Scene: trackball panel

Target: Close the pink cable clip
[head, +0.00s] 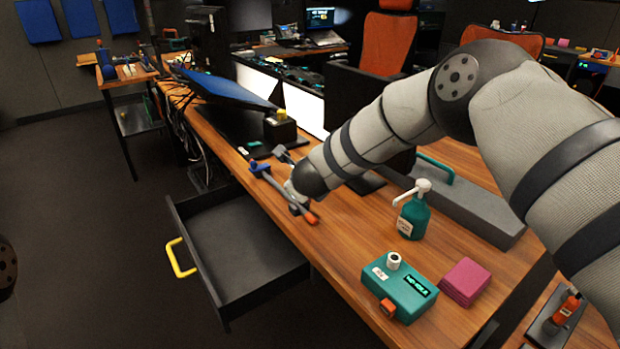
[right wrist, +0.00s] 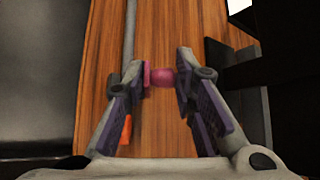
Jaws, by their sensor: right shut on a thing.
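The pink cable clip (right wrist: 162,77) shows in the right wrist view as a small pink piece with a rounded right part and a narrower left part. My right gripper (right wrist: 160,68) has its two fingers on either side of it, shut on it, with the wooden desk below. In the head view my right arm reaches in from the right, and its gripper (head: 297,197) is low over the desk near the front edge. The clip is hidden there behind the hand. I cannot tell whether the clip's halves are fully together. My left gripper is not in view.
A long tool with an orange end (head: 310,217) lies beside my right gripper. An open drawer (head: 240,245) with a yellow handle juts out below. A teal box (head: 402,288), pink pad (head: 465,280) and pump bottle (head: 413,215) stand on the desk to the right.

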